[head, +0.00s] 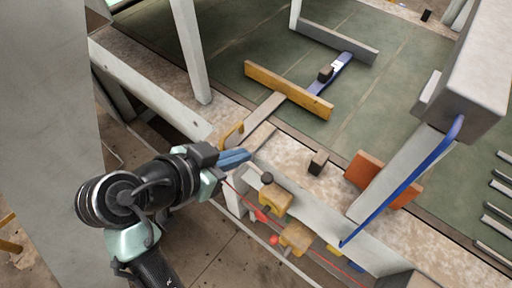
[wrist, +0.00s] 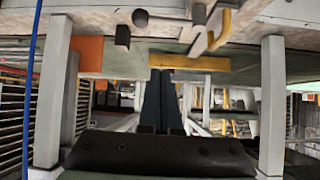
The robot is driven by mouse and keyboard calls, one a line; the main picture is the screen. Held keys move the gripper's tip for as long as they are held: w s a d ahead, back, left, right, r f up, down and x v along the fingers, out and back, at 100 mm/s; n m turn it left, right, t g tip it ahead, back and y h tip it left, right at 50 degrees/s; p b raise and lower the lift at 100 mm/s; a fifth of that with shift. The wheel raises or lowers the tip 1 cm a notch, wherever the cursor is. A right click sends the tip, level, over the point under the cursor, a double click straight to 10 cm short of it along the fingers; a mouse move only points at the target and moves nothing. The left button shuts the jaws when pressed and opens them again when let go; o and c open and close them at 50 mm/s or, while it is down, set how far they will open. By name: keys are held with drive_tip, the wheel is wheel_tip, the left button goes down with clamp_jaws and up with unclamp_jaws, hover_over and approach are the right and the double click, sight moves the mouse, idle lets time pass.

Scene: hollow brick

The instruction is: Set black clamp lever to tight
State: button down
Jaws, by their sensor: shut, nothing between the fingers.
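A small black round knob (head: 267,178) stands on the bench edge just right of my fingertips, above a yellowish wooden block (head: 275,200). A dark upright block (head: 318,162) stands further right on the bench top. Both show in the wrist view, the knob (wrist: 140,17) at the top and the block (wrist: 122,37) below it. I cannot tell for sure which black part is the clamp lever, or its setting. My gripper (head: 248,154) has blue fingers, shut and empty, apart from the knob. In the wrist view its fingers (wrist: 163,95) lie together, pointing away.
A yellow handle (head: 230,133) is close behind my fingers. An orange board (head: 380,178) and a grey post with a blue strip (head: 405,187) stand at right. A yellow bar (head: 290,90) and blue clamp bar (head: 340,70) lie behind.

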sight(256, 169)
drive_tip(key=shift+s+r, duration=0.15)
drive_tip(key=shift+s, duration=0.1)
drive_tip(key=w+d+f+p, duration=0.1)
drive_tip(key=f, duration=0.1)
drive_tip(key=w+d+f+p, duration=0.1)
drive_tip(key=f+p, duration=0.1)
drive_tip(key=f, duration=0.1)
drive_tip(key=w+d+f+p, duration=0.1)
drive_tip(key=w+f, duration=0.1)
drive_tip(key=shift+d+f+p, duration=0.3)
drive_tip(key=shift+f, duration=0.05)
drive_tip(key=shift+s+a+f, duration=0.25)
